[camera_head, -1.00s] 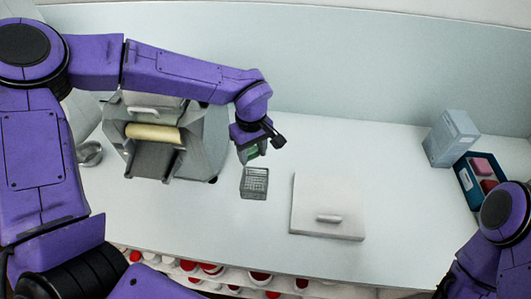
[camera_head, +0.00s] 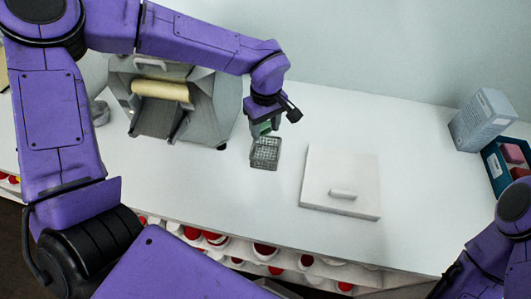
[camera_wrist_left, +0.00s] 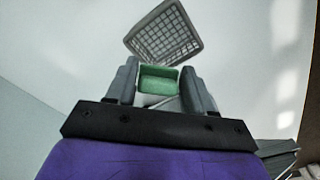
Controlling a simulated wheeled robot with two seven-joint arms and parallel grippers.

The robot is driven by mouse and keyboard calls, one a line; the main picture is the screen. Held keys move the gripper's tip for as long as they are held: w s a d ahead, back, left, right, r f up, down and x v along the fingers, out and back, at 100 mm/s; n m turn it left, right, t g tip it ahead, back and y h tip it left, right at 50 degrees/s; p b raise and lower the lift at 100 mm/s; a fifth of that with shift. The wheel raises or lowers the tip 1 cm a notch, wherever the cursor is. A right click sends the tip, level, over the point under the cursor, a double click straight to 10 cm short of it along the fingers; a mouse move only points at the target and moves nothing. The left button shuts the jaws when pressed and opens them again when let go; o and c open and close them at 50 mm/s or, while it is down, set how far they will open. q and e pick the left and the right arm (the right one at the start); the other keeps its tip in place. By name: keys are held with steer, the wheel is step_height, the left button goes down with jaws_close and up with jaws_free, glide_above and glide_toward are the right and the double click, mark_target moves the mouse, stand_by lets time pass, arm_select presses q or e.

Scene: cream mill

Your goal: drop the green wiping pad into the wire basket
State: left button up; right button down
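The green wiping pad (camera_wrist_left: 158,79) is between the two grey fingers of my left gripper (camera_wrist_left: 160,88) in the left wrist view, and the fingers appear to touch its sides. In the head view the pad (camera_head: 265,128) shows as a small green patch at the tip of my left gripper (camera_head: 266,126). The grey wire basket (camera_head: 265,155) stands on the counter just in front of this gripper; in the left wrist view the basket (camera_wrist_left: 164,33) lies just beyond the pad. The pad is outside the basket. My right arm shows at the lower right; its gripper is out of view.
A grey machine with a cream roller (camera_head: 160,91) stands left of the basket. A white board with a handle (camera_head: 340,170) lies to its right. A grey box (camera_head: 482,120) and a blue bin with pink and red pieces (camera_head: 497,171) are at the far right.

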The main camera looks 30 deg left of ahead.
arm_select(q)
steer(key=o, duration=0.4)
steer(key=shift+s+r, duration=0.2)
steer(key=shift+s, duration=0.2)
steer(key=shift+w+f, duration=0.15)
steer(key=shift+w, duration=0.15)
steer(key=shift+w+r, duration=0.1)
steer(key=shift+r, duration=0.1)
steer(key=r, duration=0.3)
steer(key=r+b, duration=0.1)
steer(key=r, duration=0.6)
steer(key=shift+s+d+r, duration=0.15)
steer(key=shift+s+d, duration=0.05)
steer(key=shift+s, duration=0.1)
arm_select(e)
steer(key=shift+s+f, duration=0.15)
steer(key=shift+f, duration=0.45)
arm_select(q)
steer(key=shift+s+a, duration=0.1)
